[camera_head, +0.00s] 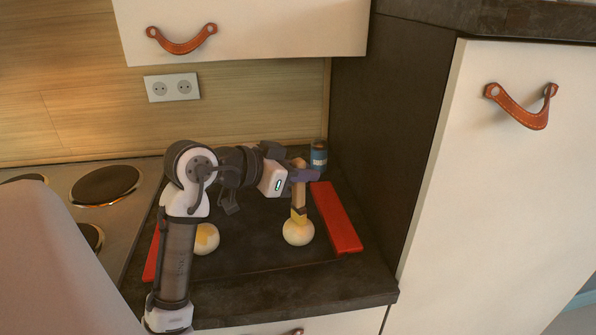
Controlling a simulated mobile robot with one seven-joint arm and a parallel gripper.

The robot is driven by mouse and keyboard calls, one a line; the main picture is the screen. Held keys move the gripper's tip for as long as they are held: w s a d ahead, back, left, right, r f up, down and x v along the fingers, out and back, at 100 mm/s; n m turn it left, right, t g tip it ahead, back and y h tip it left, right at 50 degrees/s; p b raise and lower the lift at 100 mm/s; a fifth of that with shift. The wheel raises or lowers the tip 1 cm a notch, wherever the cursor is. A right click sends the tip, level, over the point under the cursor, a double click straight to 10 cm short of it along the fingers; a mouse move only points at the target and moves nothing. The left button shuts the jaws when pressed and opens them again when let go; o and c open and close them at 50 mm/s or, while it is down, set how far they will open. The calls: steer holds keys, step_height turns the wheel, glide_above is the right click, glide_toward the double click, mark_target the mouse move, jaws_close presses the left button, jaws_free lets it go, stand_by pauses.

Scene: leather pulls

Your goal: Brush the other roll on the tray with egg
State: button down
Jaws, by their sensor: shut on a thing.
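My gripper (302,174) is shut on a brush (299,197) with a pale wooden handle and holds it upright, bristles down. The yellowish bristle end meets the top of the right roll (298,234) in the picture; light contact or a tiny gap cannot be told apart. This roll is round and pale. The left roll (207,238) has a yellow patch on it and is partly hidden behind my arm. Both rolls are on the dark tray (252,257), which has a red strip along its right side and another on the left.
A blue jar (319,155) stands at the back right, behind my gripper. A dark side panel (375,130) rises close to the tray's right. A hob (105,185) lies to the left. A white wall cupboard (245,30) with a leather pull hangs above.

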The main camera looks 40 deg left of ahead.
steer(key=shift+w+d+r, duration=0.1)
steer(key=shift+w+d, duration=0.2)
steer(key=shift+w, duration=0.2)
